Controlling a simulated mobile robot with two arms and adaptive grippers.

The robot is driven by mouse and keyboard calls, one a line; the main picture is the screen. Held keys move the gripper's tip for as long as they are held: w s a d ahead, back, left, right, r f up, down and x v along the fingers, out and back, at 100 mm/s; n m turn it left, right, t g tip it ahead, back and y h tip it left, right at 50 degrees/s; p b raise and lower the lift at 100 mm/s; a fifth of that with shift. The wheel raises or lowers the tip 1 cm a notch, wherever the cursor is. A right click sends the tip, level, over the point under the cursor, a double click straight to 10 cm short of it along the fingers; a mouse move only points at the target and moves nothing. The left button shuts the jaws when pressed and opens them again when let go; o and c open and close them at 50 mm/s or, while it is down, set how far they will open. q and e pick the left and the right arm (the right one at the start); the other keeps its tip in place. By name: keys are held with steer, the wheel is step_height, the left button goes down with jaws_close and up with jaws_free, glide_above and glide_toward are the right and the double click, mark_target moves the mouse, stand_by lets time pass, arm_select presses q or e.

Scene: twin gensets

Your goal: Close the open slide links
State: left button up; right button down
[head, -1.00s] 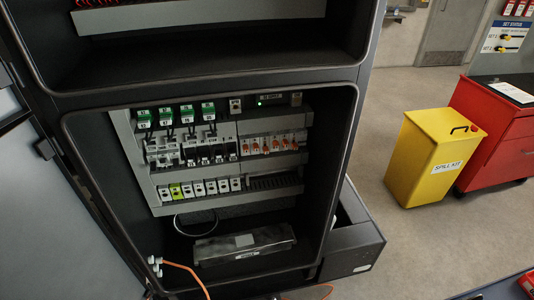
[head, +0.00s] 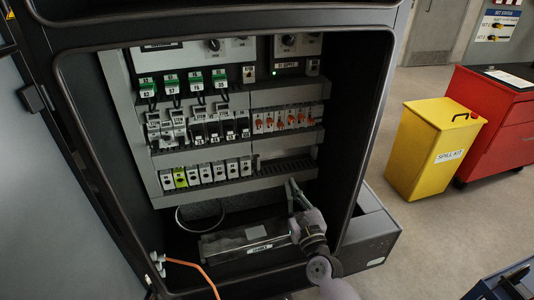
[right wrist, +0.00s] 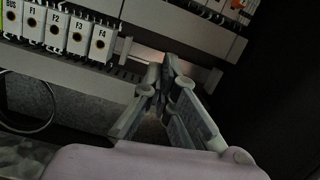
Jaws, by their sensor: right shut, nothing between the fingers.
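The slide links are a row of light terminals with orange sliders (head: 282,120) on the right of the middle rail inside the open cabinet. Their orange parts look uneven, but they are too small to tell which are open. A bit of orange and white terminal (right wrist: 237,6) shows at the top right of the right wrist view. My right gripper (head: 293,184) is in the cabinet's lower right, below the links and in front of the lower rail. In the right wrist view its fingertips (right wrist: 164,72) meet, shut and empty. My left gripper is not in view.
Fuse blocks (right wrist: 66,29) sit on the lower rail, left of an empty slotted stretch (head: 286,166). A dark box (head: 245,239) lies on the cabinet floor beside an orange cable (head: 195,265). The cabinet's side walls border the arm. A yellow spill bin (head: 432,150) stands outside.

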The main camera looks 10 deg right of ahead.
mark_target(278, 145)
steer(key=shift+m+t, duration=0.3)
steer(key=shift+m, duration=0.5)
steer(key=x, duration=0.3)
steer(key=r+p+x, duration=0.1)
steer(key=x, duration=0.3)
steer(key=r+x, duration=0.1)
steer(key=x, duration=0.2)
steer(key=shift+r, duration=0.25)
step_height(278, 145, up, 4)
steer(key=p, duration=0.3)
steer(key=shift+f, duration=0.1)
